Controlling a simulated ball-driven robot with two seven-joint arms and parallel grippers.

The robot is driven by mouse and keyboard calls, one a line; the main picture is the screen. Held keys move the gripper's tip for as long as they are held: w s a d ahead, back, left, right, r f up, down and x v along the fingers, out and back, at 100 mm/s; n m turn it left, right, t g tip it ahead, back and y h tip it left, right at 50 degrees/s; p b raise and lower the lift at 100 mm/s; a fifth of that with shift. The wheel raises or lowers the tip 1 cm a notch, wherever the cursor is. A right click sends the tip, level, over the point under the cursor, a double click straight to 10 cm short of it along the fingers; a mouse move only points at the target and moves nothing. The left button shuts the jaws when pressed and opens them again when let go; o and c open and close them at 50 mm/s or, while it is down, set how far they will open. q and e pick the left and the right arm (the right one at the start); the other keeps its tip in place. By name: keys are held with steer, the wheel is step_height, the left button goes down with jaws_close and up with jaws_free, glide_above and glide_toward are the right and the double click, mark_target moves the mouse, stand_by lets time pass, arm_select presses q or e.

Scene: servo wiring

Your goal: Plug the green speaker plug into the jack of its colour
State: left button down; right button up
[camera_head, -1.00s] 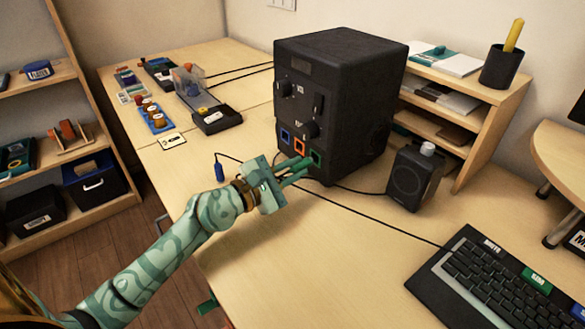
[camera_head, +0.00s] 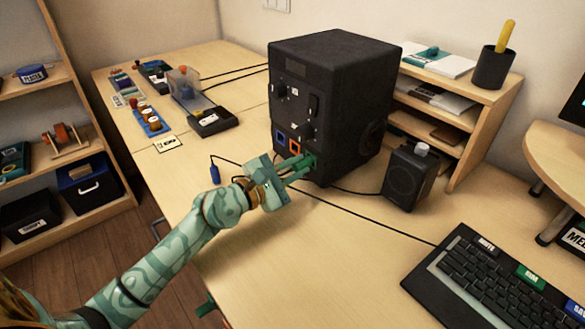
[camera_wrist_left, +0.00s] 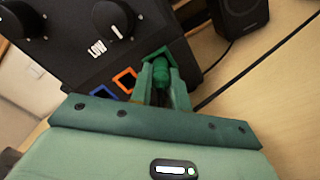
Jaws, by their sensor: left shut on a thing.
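The green plug (camera_wrist_left: 161,73) is between the fingers of my left gripper (camera_wrist_left: 162,88), which is shut on it. Its front end is at the green-framed jack (camera_wrist_left: 157,54) on the large black box (camera_head: 330,85). I cannot tell how deep it sits. In the head view my left gripper (camera_head: 303,164) reaches the box's lower front and mostly covers the green jack. An orange jack (camera_head: 294,145) and a blue jack (camera_head: 281,138) are to its left.
A blue plug (camera_head: 214,172) lies on the table left of my left gripper. A small black speaker (camera_head: 410,177) stands right of the box. Black cables cross the table towards the keyboard (camera_head: 490,275). The front middle of the table is clear.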

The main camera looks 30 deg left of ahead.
arm_select(q)
steer(key=shift+w+d, duration=0.2)
steer(key=shift+w, duration=0.35)
arm_select(e)
steer(key=shift+r, duration=0.1)
arm_select(q)
steer(key=c, duration=1.3)
jaws_free()
steer(key=shift+o, duration=0.2)
steer(key=shift+s+a, duration=0.1)
steer(key=shift+s, duration=0.2)
steer(key=p+v, duration=0.1)
steer(key=v, duration=0.6)
steer(key=shift+s, duration=0.25)
steer(key=v, duration=0.2)
steer(key=b+v, duration=0.1)
steer(key=v, duration=0.3)
steer(key=shift+s+a+f, duration=0.2)
steer(key=shift+s+f, duration=0.05)
steer(key=shift+s, duration=0.05)
steer(key=shift+s+a+r+b, duration=0.2)
steer(key=shift+s+r+b, duration=0.15)
steer(key=shift+s, duration=0.3)
arm_select(e)
steer(key=shift+s+a+f, duration=0.2)
steer(key=shift+s+f, duration=0.25)
steer(key=shift+s, duration=0.1)
